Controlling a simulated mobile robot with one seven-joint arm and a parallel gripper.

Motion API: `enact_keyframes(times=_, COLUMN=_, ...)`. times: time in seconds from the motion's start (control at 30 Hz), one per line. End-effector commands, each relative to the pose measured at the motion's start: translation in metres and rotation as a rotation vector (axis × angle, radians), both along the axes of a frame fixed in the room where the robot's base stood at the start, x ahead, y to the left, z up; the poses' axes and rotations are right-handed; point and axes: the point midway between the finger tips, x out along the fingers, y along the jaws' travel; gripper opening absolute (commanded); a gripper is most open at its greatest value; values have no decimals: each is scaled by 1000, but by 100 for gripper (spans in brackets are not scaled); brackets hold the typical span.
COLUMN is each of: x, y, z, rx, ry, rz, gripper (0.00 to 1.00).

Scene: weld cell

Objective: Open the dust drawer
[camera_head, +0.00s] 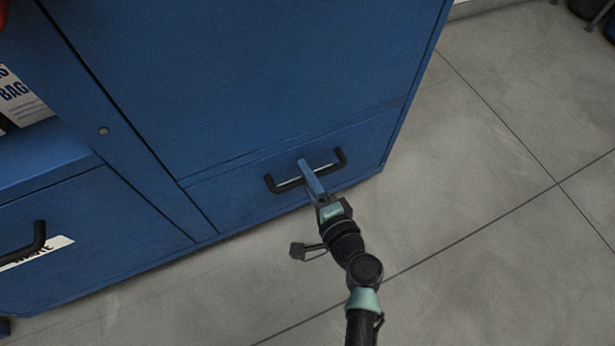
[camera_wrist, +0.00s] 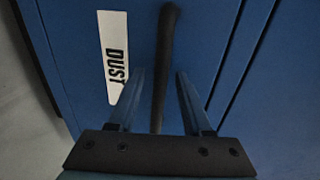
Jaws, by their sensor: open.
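The dust drawer (camera_head: 240,207) is the low blue drawer front at the lower right of the blue cabinet. It looks shut, flush with the cabinet face. Its black bar handle (camera_head: 338,160) stands out from the front. In the wrist view the handle (camera_wrist: 166,45) runs upright in the picture, and a white label (camera_wrist: 113,55) reading "DUST" lies to its left. My gripper (camera_head: 306,170) is at the middle of the handle. In the wrist view the two fingers of my gripper (camera_wrist: 158,78) are apart, with the handle between them and gaps visible on both sides.
Another drawer (camera_head: 95,225) with a black handle (camera_head: 25,245) and a partly hidden label is at the left. An open shelf above it holds a bag-labelled item (camera_head: 22,98). The grey tiled floor (camera_head: 480,200) in front and to the right is clear.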

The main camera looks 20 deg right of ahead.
Motion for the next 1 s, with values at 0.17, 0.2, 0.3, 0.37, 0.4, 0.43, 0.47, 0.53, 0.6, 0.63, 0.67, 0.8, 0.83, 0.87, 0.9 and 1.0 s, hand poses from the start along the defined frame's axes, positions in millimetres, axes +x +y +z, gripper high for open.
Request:
enact_keyframes(times=0.17, x=0, y=0, z=0, rx=0, ry=0, rz=0, gripper=50)
enact_keyframes(times=0.2, x=0, y=0, z=0, rx=0, ry=0, rz=0, gripper=44)
enact_keyframes(times=0.3, x=0, y=0, z=0, rx=0, ry=0, rz=0, gripper=26)
enact_keyframes(times=0.37, x=0, y=0, z=0, rx=0, ry=0, rz=0, gripper=15)
enact_keyframes(times=0.4, x=0, y=0, z=0, rx=0, ry=0, rz=0, gripper=8)
enact_keyframes(times=0.43, x=0, y=0, z=0, rx=0, ry=0, rz=0, gripper=3)
enact_keyframes(times=0.47, x=0, y=0, z=0, rx=0, ry=0, rz=0, gripper=0)
enact_keyframes(times=0.53, x=0, y=0, z=0, rx=0, ry=0, rz=0, gripper=0)
enact_keyframes(times=0.6, x=0, y=0, z=0, rx=0, ry=0, rz=-1, gripper=0)
enact_keyframes(times=0.63, x=0, y=0, z=0, rx=0, ry=0, rz=-1, gripper=0)
enact_keyframes(times=0.67, x=0, y=0, z=0, rx=0, ry=0, rz=-1, gripper=0)
enact_keyframes(times=0.8, x=0, y=0, z=0, rx=0, ry=0, rz=-1, gripper=0)
enact_keyframes(times=0.83, x=0, y=0, z=0, rx=0, ry=0, rz=-1, gripper=0)
enact_keyframes(times=0.87, x=0, y=0, z=0, rx=0, ry=0, rz=-1, gripper=0)
enact_keyframes(times=0.9, x=0, y=0, z=0, rx=0, ry=0, rz=-1, gripper=0)
enact_keyframes(times=1.0, x=0, y=0, z=0, rx=0, ry=0, rz=-1, gripper=0)
